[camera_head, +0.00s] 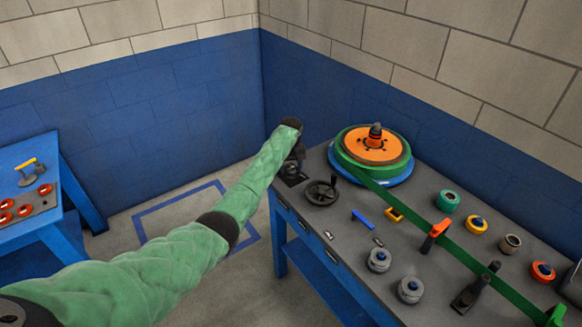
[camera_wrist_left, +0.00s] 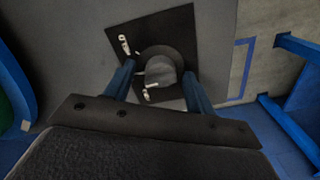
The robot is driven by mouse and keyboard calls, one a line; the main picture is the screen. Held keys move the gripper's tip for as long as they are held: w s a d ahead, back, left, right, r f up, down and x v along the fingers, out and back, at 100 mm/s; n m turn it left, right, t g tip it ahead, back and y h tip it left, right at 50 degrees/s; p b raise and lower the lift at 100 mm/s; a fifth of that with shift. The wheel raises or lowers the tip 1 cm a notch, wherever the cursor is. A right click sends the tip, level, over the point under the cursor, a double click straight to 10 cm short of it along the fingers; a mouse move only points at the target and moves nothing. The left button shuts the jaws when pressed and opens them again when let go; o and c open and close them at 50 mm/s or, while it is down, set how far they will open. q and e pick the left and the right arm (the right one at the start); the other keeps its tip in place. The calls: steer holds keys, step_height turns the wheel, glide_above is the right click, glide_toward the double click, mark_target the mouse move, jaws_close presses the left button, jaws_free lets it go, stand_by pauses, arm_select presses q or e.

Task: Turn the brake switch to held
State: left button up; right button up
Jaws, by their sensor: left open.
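The brake switch (camera_wrist_left: 160,66) is a round dark knob with a grey top on a square black plate (camera_wrist_left: 178,22). Pale marks sit on the plate at its upper left and below the knob, too small to read. My left gripper (camera_wrist_left: 160,88) is open, its two blue fingers on either side of the knob; I cannot tell whether they touch it. In the head view my left gripper (camera_head: 296,156) is over the table's far left corner, and the switch plate (camera_head: 291,180) is partly hidden beneath it. My right gripper is not in view.
A black handwheel (camera_head: 322,191) stands close to the switch on the grey worktable (camera_head: 340,225). An orange and green reel (camera_head: 375,146) is to the right, with a green band running towards the front right. Several rollers lie beyond. A blue bench (camera_head: 62,165) stands at left.

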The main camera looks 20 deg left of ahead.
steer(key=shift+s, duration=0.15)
arm_select(q)
steer(key=c, duration=1)
steer(key=shift+o, duration=0.2)
